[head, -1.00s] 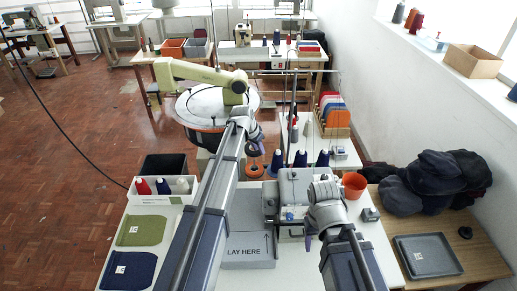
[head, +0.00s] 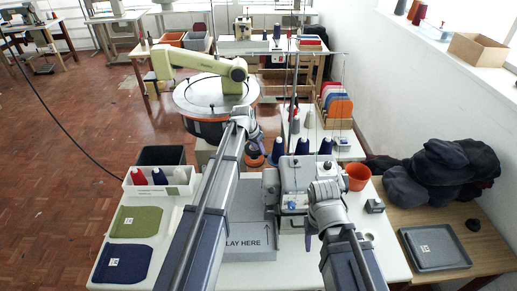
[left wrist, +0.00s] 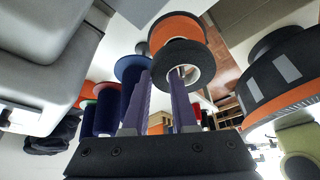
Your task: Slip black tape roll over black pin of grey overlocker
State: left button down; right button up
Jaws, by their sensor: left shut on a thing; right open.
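My left gripper (head: 257,142) reaches out past the far left side of the grey overlocker (head: 298,174). In the left wrist view its purple fingers (left wrist: 161,72) are shut on the wall of a black tape roll (left wrist: 201,62), which has a pale core. An orange round thing (left wrist: 178,24) shows just behind the roll. The overlocker also shows as a grey body at the upper left of the wrist view (left wrist: 45,65), apart from the roll. I cannot make out the black pin. My right gripper (head: 309,238) is open and empty in front of the overlocker.
Dark blue thread cones (head: 303,148) stand behind the overlocker, with an orange pot (head: 357,177) to its right. A white box of cones (head: 176,187) stands at left.

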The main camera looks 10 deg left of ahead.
aim_at(258, 152)
pick_arm(q)
jog(key=shift+f+b, duration=1.25)
jog(key=shift+f, duration=0.3)
jog(key=c, duration=0.6)
grip_release()
jog(key=shift+r, duration=0.1)
jog(key=shift+c, duration=0.2)
jog(key=shift+w+a, duration=0.1)
jog(key=shift+a, duration=0.05)
jog(key=shift+r, duration=0.1)
